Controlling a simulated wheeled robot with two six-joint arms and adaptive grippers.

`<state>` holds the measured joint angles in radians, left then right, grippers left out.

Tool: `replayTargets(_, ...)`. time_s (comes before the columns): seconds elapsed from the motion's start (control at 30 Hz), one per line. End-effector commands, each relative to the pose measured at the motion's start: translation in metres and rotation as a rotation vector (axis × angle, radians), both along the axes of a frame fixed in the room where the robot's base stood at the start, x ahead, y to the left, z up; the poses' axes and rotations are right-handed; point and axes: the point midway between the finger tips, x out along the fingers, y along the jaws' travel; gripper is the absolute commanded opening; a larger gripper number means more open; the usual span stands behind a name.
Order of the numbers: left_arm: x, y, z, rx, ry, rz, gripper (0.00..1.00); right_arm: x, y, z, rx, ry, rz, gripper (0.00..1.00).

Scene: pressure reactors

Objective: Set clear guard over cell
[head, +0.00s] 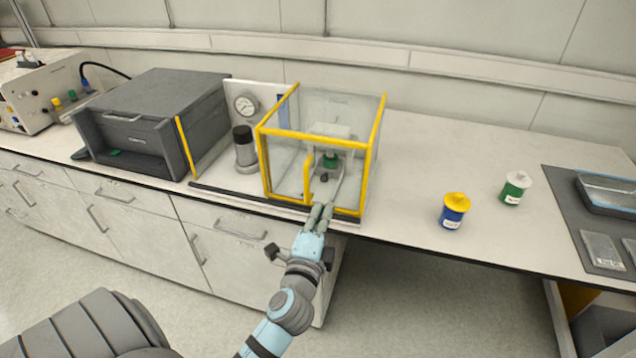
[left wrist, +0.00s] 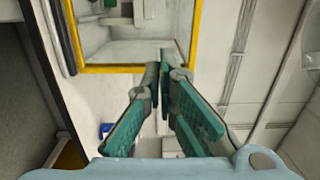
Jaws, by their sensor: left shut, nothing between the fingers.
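The clear guard (head: 312,137), a see-through box with yellow edges, stands on the bench around the cell (head: 331,160). The cell is grey with a green part and shows through the clear panels. In the left wrist view, yellow edges of the guard (left wrist: 108,69) show at the top. My left gripper (head: 322,208) is shut and empty at the guard's front lower edge. Its closed fingertips (left wrist: 164,68) also show in the left wrist view, near a yellow edge; whether they touch it I cannot tell. My right gripper is not in view.
A dark grey box unit (head: 150,115) and a cylinder with a black cap (head: 244,150) stand left of the guard. To the right are a blue jar with a yellow lid (head: 454,211), a green-and-white jar (head: 515,188) and a dark mat (head: 570,215). The bench between is clear.

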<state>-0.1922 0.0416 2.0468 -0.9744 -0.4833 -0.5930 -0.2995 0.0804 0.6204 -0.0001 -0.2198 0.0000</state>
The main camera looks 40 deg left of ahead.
Motion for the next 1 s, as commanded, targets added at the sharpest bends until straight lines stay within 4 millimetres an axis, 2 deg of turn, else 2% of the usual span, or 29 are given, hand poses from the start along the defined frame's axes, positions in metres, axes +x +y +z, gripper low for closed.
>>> replayTargets(0.17,0.016,0.006,-0.003,0.022,0.018,-0.001,0.00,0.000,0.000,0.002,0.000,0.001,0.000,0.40)
replayTargets(0.57,0.094,0.038,-0.004,0.017,0.019,-0.001,0.00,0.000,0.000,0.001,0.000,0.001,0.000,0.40)
replayTargets(0.77,0.088,0.069,-0.004,0.016,0.021,-0.001,0.00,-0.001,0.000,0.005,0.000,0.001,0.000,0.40)
replayTargets(1.0,0.087,0.077,-0.005,0.014,0.020,-0.002,0.00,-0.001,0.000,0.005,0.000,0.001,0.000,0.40)
